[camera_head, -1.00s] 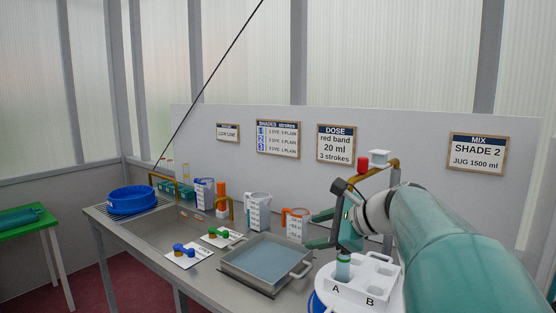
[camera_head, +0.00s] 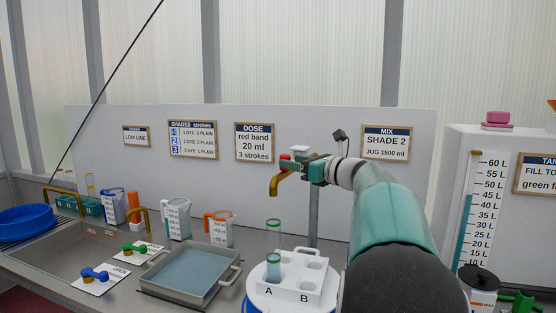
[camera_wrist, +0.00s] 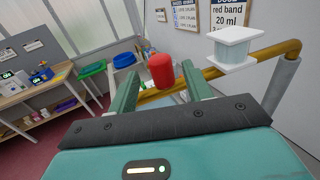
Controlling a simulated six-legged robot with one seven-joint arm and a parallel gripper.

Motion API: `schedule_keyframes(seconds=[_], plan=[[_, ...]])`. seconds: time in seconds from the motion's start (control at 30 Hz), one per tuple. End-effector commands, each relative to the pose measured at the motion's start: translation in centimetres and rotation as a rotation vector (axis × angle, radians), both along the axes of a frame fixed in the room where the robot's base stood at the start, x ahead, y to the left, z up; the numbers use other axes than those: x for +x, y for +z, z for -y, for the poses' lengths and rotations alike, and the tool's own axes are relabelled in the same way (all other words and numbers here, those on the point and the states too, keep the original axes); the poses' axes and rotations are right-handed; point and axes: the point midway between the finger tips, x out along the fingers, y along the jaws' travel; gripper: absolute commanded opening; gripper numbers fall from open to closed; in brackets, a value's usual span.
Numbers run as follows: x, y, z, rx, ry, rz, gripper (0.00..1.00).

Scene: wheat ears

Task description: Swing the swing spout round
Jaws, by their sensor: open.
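The brass swing spout (camera_head: 275,186) hangs over the white rack, its outlet bent down above a clear green-banded tube (camera_head: 273,240) in hole A. It has a red knob (camera_wrist: 160,70) and a white square cap (camera_wrist: 236,47); its brass pipe (camera_wrist: 270,53) runs to a grey post at the right in the wrist view. My gripper (camera_wrist: 158,84) is open, with the red knob between its two green fingers or just beyond them; contact cannot be told. In the head view my gripper (camera_head: 297,168) is at the spout and partly hides it.
The white rack (camera_head: 301,288) marked A and B stands below. A metal tray of water (camera_head: 193,272), an orange-handled jug (camera_head: 218,230) and another jug (camera_head: 177,218) stand to the left. A tank panel (camera_head: 500,200) is at the right. The mix sign (camera_head: 386,143) hangs behind.

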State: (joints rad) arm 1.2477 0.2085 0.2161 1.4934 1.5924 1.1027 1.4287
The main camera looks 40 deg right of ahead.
Motion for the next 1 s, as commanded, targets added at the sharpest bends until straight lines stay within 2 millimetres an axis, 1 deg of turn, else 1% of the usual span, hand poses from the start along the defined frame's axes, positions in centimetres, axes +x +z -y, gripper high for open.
schedule_keyframes(seconds=[0.03,0.1,0.2,0.3,0.47,0.67,0.7,0.77,0.8,0.87,0.9,0.93,0.97,1.0], plan=[[1.2,-0.1,-0.1,0.001,0.002,0.001,0.50],[2.5,-0.1,-0.2,0.001,0.002,0.000,0.50],[4.3,-0.1,-0.3,0.000,0.003,0.000,0.50],[5.5,-0.1,-0.3,0.001,0.001,0.000,0.50],[6.5,0.0,-0.4,0.000,-0.001,0.000,0.50],[6.5,0.0,-0.4,0.000,-0.001,0.000,0.50],[6.5,0.0,-0.4,0.000,-0.001,0.000,0.48],[6.5,-0.1,-0.4,0.000,-0.001,0.000,0.36],[6.5,-0.1,-0.4,0.000,-0.001,0.000,0.28],[6.5,-0.1,-0.4,0.000,-0.001,0.000,0.17],[6.5,-0.1,-0.4,0.000,-0.001,-0.001,0.09],[6.5,-0.1,-0.4,0.000,-0.001,-0.001,0.03],[6.5,-0.1,-0.4,0.000,-0.001,-0.001,0.00],[6.5,-0.1,-0.4,0.000,-0.001,-0.001,0.00]])
